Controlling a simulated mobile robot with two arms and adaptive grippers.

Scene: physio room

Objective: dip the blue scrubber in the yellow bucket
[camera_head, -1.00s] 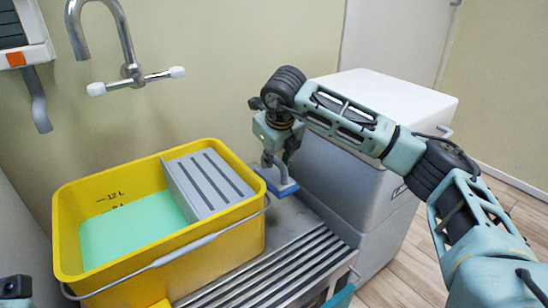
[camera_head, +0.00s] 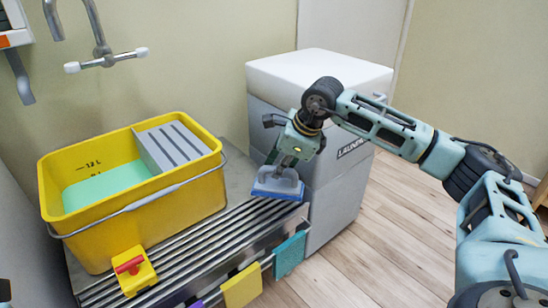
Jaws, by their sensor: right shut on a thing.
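The yellow bucket (camera_head: 150,208) stands on the metal drainer at the left. It holds pale green liquid (camera_head: 105,186) at its left side and a grey slotted insert (camera_head: 150,152) at its right side. The blue scrubber (camera_head: 277,186) has a blue base and a grey handle. My right gripper (camera_head: 286,165) points down and is shut on the scrubber's handle, to the right of the bucket and apart from it. The scrubber is over the ribbed drainer; I cannot tell whether it touches the ribs.
Yellow (camera_head: 242,287) and teal (camera_head: 290,254) cloths hang from the front rail. A grey laundry bin with a white lid (camera_head: 320,75) stands behind my right gripper. A tap (camera_head: 105,58) is above the bucket.

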